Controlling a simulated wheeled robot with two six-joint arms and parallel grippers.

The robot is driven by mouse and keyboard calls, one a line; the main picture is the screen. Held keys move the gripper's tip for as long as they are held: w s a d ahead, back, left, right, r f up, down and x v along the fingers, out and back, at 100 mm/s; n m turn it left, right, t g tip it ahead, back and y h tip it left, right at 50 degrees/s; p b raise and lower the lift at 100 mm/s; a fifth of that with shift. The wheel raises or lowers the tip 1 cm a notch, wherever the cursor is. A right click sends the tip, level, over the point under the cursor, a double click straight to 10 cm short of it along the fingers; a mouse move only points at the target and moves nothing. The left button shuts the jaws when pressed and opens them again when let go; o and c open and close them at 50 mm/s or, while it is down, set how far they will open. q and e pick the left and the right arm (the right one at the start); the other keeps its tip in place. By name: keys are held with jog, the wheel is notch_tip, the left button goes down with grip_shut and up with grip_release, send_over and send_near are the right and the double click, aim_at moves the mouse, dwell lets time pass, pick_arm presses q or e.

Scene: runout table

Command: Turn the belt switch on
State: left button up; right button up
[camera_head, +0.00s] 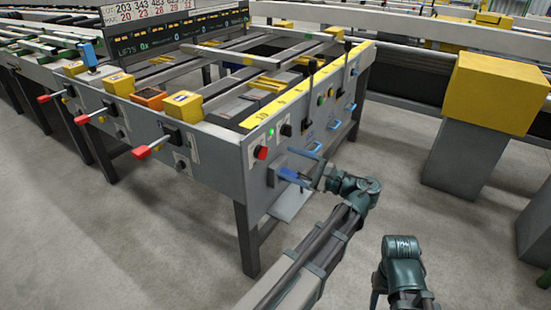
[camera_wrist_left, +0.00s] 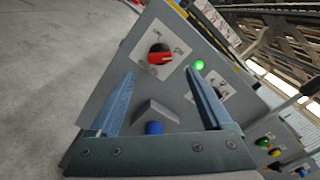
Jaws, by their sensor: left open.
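A red-and-black rotary switch (camera_wrist_left: 160,54) on a pale label plate shows in the left wrist view, just beyond my left fingertips. It shows as a red knob (camera_head: 260,153) on the grey end panel in the head view. The plate's lettering is too small to read, so I cannot tell which is the belt switch. My left gripper (camera_head: 284,162) is open and empty, with its blue fingers toward the panel. In the left wrist view the gripper (camera_wrist_left: 160,74) has its fingers spread on either side below the knob. My right gripper is out of the picture.
A green lamp (camera_wrist_left: 199,65) glows beside the switch. A grey housing with a blue part (camera_wrist_left: 154,128) lies between my fingers in the picture. Red-tipped levers (camera_head: 142,152) stick out at the left. A yellow-topped post (camera_head: 495,85) stands right; open floor lies between.

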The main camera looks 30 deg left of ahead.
pick_arm(q)
jog(key=d, duration=0.6)
jog(key=shift+s, duration=0.25)
jog(key=shift+d, duration=0.1)
